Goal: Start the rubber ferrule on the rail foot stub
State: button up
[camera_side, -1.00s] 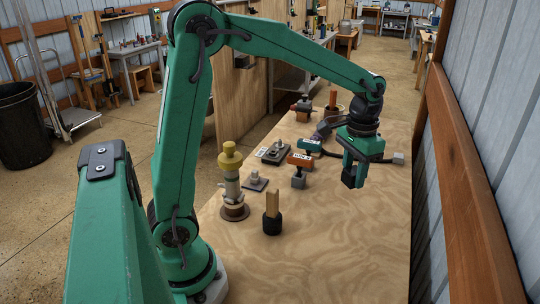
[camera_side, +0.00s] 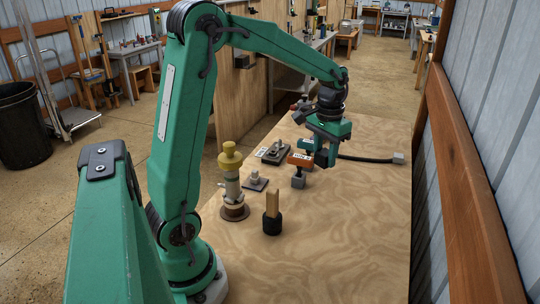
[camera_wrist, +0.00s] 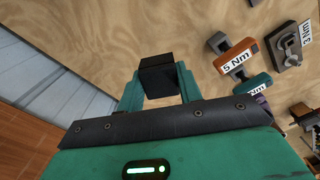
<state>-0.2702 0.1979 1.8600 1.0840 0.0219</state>
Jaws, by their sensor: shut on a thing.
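My gripper (camera_side: 322,150) is over the bench, right beside the orange-headed tool. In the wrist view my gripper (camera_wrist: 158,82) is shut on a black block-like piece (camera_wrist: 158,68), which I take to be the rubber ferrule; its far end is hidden. A grey plate with a raised stub (camera_side: 275,154), marked UNIT 3 in the wrist view (camera_wrist: 289,44), lies left of my gripper. A smaller plate with a grey stub (camera_side: 256,181) lies nearer. I cannot tell which is the rail foot stub. The held piece is apart from both.
The orange tool marked 5 Nm (camera_wrist: 236,57) and a teal one (camera_wrist: 256,84) stand near my gripper. A yellow-topped post (camera_side: 231,160) and a black pot with a wooden handle (camera_side: 272,224) stand nearer. The front right bench is clear.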

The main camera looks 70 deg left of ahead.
jog(key=s+a+f+n, duration=0.1)
jog(key=s+a+n, duration=0.25)
jog(key=a, duration=0.75)
jog(key=n, duration=0.3)
send_over(255, 171)
jog(key=shift+a+f, duration=0.15)
jog(key=shift+f, duration=0.55)
jog(key=shift+f, duration=0.2)
jog(key=shift+f, duration=4.5)
jog(key=shift+o, duration=0.6)
grip_shut()
jog(key=shift+f, duration=0.8)
